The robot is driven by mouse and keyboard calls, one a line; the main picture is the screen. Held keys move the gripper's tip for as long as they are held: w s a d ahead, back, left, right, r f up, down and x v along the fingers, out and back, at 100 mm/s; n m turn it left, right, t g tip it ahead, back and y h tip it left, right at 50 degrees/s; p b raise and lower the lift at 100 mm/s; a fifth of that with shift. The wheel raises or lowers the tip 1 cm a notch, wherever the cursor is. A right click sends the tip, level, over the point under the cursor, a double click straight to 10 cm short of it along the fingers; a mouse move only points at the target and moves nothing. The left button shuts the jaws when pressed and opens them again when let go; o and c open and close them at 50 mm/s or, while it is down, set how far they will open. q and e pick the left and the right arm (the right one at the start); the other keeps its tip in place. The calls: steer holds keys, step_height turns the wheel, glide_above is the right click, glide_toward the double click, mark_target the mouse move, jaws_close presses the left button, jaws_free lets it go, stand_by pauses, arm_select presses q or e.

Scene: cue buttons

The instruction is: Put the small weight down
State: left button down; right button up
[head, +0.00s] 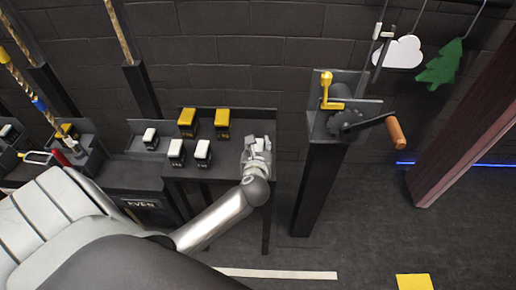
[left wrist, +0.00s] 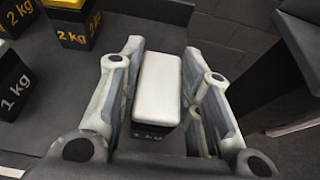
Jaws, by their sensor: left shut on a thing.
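The small weight (left wrist: 157,88) has a white top and a dark body, with partly hidden lettering on its front. My left gripper (head: 258,146) is shut on it, with one finger along each side in the left wrist view (left wrist: 160,100). In the head view the gripper is at the right end of the dark bench (head: 232,172) and mostly hides the weight. I cannot tell whether the weight's base touches the bench top. My right gripper is not in view.
White-topped weights (head: 203,150) (head: 176,148) and yellow-topped 2 kg weights (head: 187,118) (head: 222,118) stand left of the gripper. A crank stand (head: 325,140) with a wooden handle (head: 396,133) rises to the right, across a gap. Bare bench shows around the held weight.

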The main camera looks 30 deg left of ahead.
arm_select(q)
steer(key=shift+f, duration=0.55)
steer(key=shift+f, duration=0.15)
steer(key=c, duration=1.1)
jaws_free()
steer(key=shift+s+f, duration=0.1)
steer(key=shift+o, duration=0.2)
steer(key=b+v, duration=0.1)
steer(key=v, duration=1.1)
